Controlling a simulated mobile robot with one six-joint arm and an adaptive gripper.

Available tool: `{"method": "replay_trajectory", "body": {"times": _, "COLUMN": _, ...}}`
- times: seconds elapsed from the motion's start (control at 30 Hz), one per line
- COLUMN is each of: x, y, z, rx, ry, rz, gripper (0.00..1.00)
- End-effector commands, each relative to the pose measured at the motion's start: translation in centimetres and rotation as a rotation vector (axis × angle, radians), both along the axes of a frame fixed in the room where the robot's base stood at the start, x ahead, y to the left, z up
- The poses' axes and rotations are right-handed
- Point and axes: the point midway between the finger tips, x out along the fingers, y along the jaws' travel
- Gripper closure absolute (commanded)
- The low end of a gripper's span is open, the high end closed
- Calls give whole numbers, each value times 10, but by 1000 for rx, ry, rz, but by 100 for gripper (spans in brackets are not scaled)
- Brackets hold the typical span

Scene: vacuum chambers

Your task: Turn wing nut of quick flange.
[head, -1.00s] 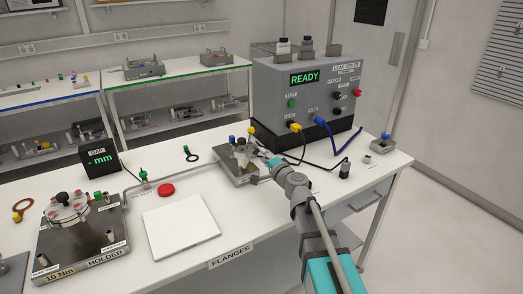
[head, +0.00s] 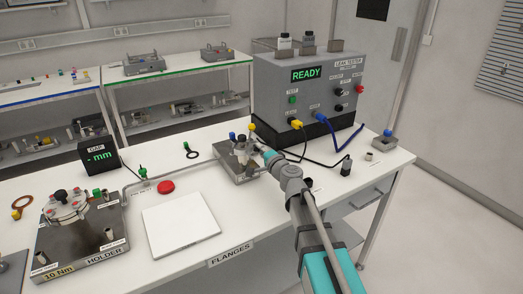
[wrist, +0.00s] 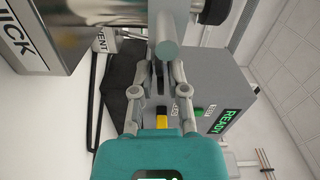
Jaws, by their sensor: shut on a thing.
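The quick flange stands on a grey metal block (head: 234,172) in the head view, near the middle of the white bench. My gripper (head: 257,149) is at the right side of the flange. In the wrist view, the fingers of my gripper (wrist: 160,76) are closed in on a small part at the clamp, taken to be the wing nut; it is mostly hidden between the fingertips. A grey cylindrical part (wrist: 167,34) shows just beyond the fingertips. The block's label edge (wrist: 32,30) fills the upper left of the wrist view.
The leak tester (head: 307,95) stands behind, reading READY, with yellow and blue plugs and cables. A black cable runs beside my arm. A white plate (head: 181,226), a red button (head: 166,187) and a flange holder (head: 82,245) are to the left. The bench's front middle is clear.

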Motion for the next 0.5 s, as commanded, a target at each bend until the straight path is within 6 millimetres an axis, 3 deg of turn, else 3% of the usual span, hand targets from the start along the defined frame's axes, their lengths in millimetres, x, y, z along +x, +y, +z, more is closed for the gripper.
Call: {"method": "replay_trajectory", "body": {"times": 0.5, "x": 0, "y": -1, "z": 0, "rx": 107, "ry": 73, "rz": -1, "gripper": 100}}
